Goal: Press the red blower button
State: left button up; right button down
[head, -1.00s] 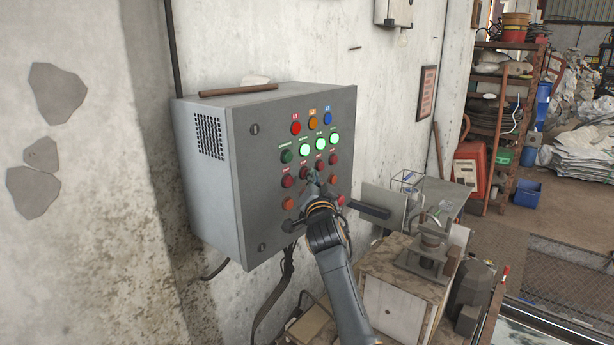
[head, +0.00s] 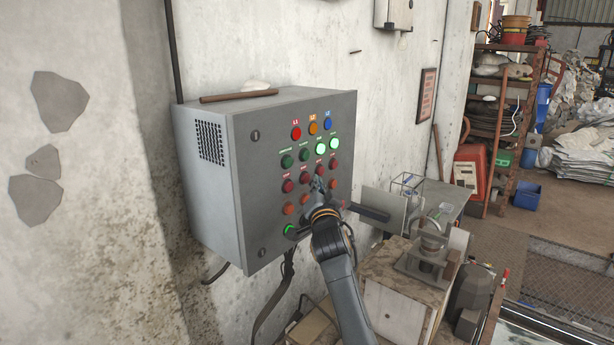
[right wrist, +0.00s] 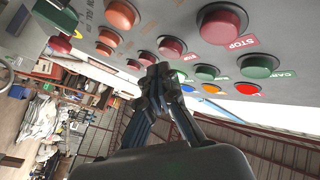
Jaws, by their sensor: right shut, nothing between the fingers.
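The grey control box (head: 250,215) hangs on the wall with rows of round buttons. I take the second button of the red row (head: 304,179) as the red blower button; its label is too small to read in the head view. It seems to show in the right wrist view (right wrist: 172,46), beside the red button marked STOP (right wrist: 224,25). My right gripper (head: 318,185) is shut and empty, its tips just below and right of that button; contact cannot be judged. The second green button (head: 304,155) is dark; the two to its right are lit. My left gripper is out of view.
A dark bar (head: 370,213) sticks out at the right of the box. A wooden-sided machine (head: 395,290) stands below right.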

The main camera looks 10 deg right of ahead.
jog(key=shift+s+d, duration=0.1)
jog(key=s+d+p, duration=0.1)
jog(key=s+p, duration=0.1)
jog(key=s+d+p, duration=0.2)
dwell(0.6)
jog(key=shift+f, duration=0.1)
dwell(0.4)
